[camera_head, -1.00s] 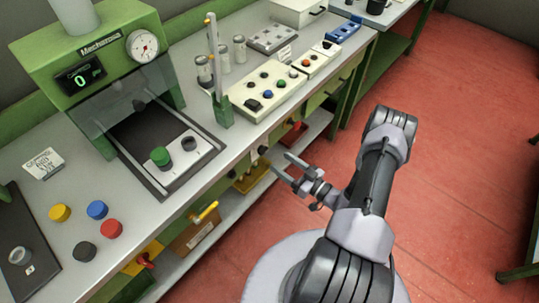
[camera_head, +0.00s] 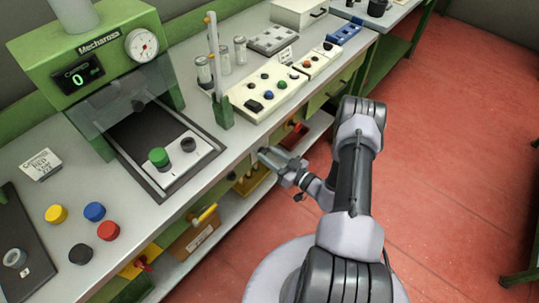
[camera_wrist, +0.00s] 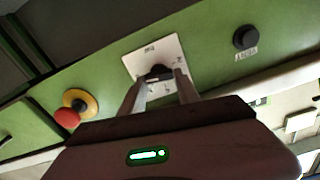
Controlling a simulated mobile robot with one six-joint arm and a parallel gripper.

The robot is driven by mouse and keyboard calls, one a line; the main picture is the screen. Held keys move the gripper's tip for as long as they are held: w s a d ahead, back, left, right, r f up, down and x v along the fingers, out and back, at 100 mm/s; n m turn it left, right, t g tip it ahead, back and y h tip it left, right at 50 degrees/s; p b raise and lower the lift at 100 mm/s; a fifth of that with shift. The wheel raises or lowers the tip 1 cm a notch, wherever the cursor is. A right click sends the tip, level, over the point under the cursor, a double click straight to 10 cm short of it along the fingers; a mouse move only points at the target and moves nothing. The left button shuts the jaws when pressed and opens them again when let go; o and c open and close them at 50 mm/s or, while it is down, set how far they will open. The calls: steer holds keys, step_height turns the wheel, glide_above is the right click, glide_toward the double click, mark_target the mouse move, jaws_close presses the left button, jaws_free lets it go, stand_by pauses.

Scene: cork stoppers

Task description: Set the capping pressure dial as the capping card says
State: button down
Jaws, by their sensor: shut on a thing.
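The dial (camera_wrist: 158,72) is a black knob on a white plate (camera_wrist: 143,57) with small marks, on a green bench front in the wrist view. My gripper (camera_wrist: 160,84) is shut on this knob, its two fingers at either side. In the head view my gripper (camera_head: 266,156) reaches the bench front, and the knob is hidden there. The white capping card (camera_head: 41,164) stands on the bench at left; its small print includes what looks like "RED", the rest unclear. The green press (camera_head: 95,45) has a display (camera_head: 78,78) reading 0.
A black knob (camera_wrist: 246,37) with a small label sits right of the plate, and a red stop button (camera_wrist: 68,119) on yellow sits left. Coloured caps (camera_head: 94,212) lie on the bench (camera_head: 150,240). A shelf runs below the bench.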

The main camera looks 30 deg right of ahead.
steer(key=n, duration=0.4)
steer(key=shift+a, duration=0.1)
steer(key=n, duration=0.3)
steer(key=shift+f+n+b, duration=0.1)
steer(key=shift+n+b, duration=0.2)
steer(key=shift+n, duration=0.1)
steer(key=shift+s+a+f+n+b, duration=0.1)
steer(key=shift+n+b, duration=0.1)
steer(key=shift+n, duration=3.45)
steer(key=shift+w+d+f+n+b, duration=0.15)
steer(key=shift+n+b, duration=0.1)
steer(key=shift+n, duration=3.35)
steer(key=shift+s+a+f+n+b, duration=0.1)
steer(key=shift+s+a+n+b, duration=0.1)
steer(key=shift+n, duration=3.45)
steer(key=c, duration=0.9)
jaws_free()
